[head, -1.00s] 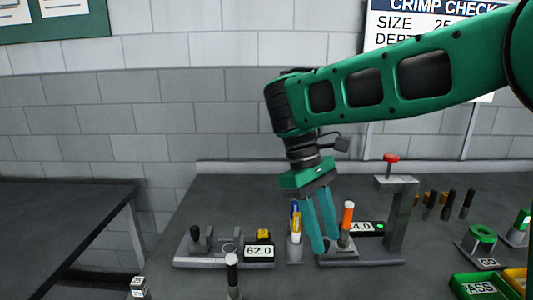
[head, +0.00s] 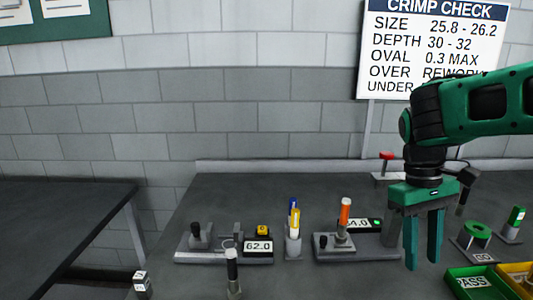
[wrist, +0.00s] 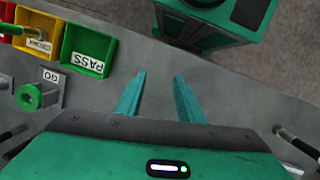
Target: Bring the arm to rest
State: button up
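My gripper (head: 424,240) hangs with its fingers pointing down over the right part of the dark bench (head: 215,195). Its two teal fingers are apart, with nothing between them. The wrist view also shows my gripper (wrist: 160,95) open and empty above bare grey bench top. My green arm (head: 485,105) reaches in from the right edge, raised above the bench. In the head view the gripper and arm hide part of the press stand (head: 388,170).
A gauge reading 62.0 (head: 258,248) and an orange-topped tool (head: 345,215) stand left of my gripper. Yellow and blue markers (head: 294,220) stand in a holder. A green PASS bin (wrist: 90,48) and green GO ring (wrist: 36,97) lie close by. A wall sign (head: 430,45) hangs behind.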

jog(key=s+d+f+m+t, duration=0.1)
jog(key=s+d+f+m, duration=0.2)
jog(key=s, duration=0.4)
jog(key=s+d+f+m+t+y, duration=0.1)
jog(key=s+d+f+m, duration=0.2)
jog(key=s+d+m, duration=0.2)
jog(key=shift+s+d+f+m+y, duration=0.2)
jog(key=shift+s+d+m+y, duration=0.15)
jog(key=shift+s+d, duration=0.55)
jog(key=shift+s+a, duration=0.2)
jog(key=shift+w+f, duration=0.25)
jog(key=shift+w, duration=0.4)
jog(key=shift+s, duration=0.1)
